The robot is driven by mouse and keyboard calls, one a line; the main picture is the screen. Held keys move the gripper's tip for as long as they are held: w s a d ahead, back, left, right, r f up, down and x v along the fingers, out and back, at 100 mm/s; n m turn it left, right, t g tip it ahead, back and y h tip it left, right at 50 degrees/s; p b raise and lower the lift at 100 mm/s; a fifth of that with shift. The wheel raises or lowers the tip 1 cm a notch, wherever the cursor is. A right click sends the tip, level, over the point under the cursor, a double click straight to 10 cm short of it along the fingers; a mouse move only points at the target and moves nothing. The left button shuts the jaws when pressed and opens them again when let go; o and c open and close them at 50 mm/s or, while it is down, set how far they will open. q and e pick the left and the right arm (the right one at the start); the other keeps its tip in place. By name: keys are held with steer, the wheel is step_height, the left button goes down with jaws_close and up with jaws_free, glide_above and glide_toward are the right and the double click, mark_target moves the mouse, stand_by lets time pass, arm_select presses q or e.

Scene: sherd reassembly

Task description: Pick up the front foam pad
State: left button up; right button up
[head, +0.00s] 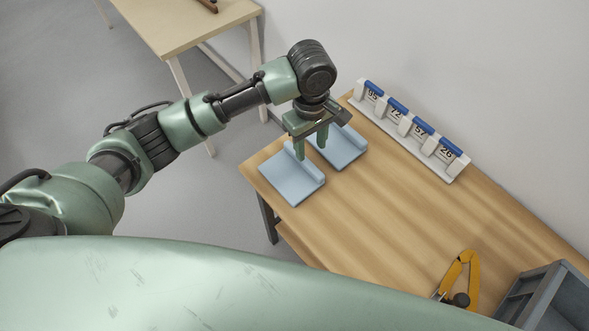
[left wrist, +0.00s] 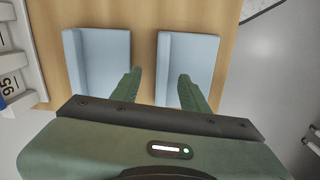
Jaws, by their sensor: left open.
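Two light blue foam pads, each with a raised ridge along one side, lie side by side at the table's left end. The front foam pad (head: 290,184) is nearer me; it is on the right in the left wrist view (left wrist: 197,52). The back foam pad (head: 348,150) is on the left in the left wrist view (left wrist: 105,55). My left gripper (head: 311,147) points down, open and empty, at the front pad's ridge. In the left wrist view (left wrist: 159,77) one finger is over the gap between pads, the other over the front pad. Contact cannot be told.
A white rack (head: 405,125) with blue-topped number cards stands along the wall side of the wooden table (head: 400,215). A yellow tool (head: 470,270) and a grey open box (head: 540,290) are at the lower right. The table's middle is clear. Another table (head: 175,25) stands farther back.

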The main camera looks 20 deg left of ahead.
mark_target(291, 172)
arm_select(q)
steer(key=shift+w+a+r+n, duration=0.4)
steer(key=shift+w+a+n, duration=0.2)
steer(key=shift+a, duration=0.1)
steer(key=f, duration=0.7)
steer(key=shift+s+f+p, duration=0.25)
steer(key=shift+s+p, duration=0.05)
jaws_close()
